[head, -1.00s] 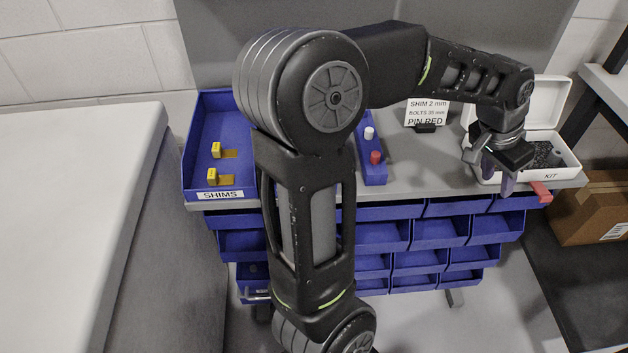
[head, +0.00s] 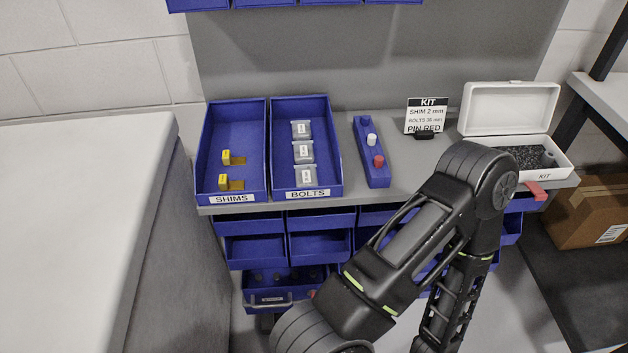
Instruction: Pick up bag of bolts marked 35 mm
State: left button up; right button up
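The blue BOLTS bin (head: 334,181) stands on the grey bench. Three small clear bags lie in it in a column: a far bag (head: 301,130), a middle bag (head: 303,152) and a near bag (head: 306,177). Each has a white label whose print is too small to read. The instruction card (head: 427,115) reads KIT, SHIM 2 mm, BOLTS 35 mm, PIN RED. One arm of mine rises from the bottom and bends down again at right, away from the bags. Neither gripper is in view.
The SHIMS bin (head: 231,198) with two yellow-tagged shims is left of the bolts. A blue block (head: 377,179) holds a white pin (head: 372,140) and a red pin (head: 379,161). The white kit box (head: 508,107) is open at right. A low drawer (head: 284,300) sticks out below.

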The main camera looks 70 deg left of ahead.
aim_at(306, 175)
jog(key=i+l, duration=0.15)
jog(key=i, duration=0.5)
jog(key=u, duration=2.7)
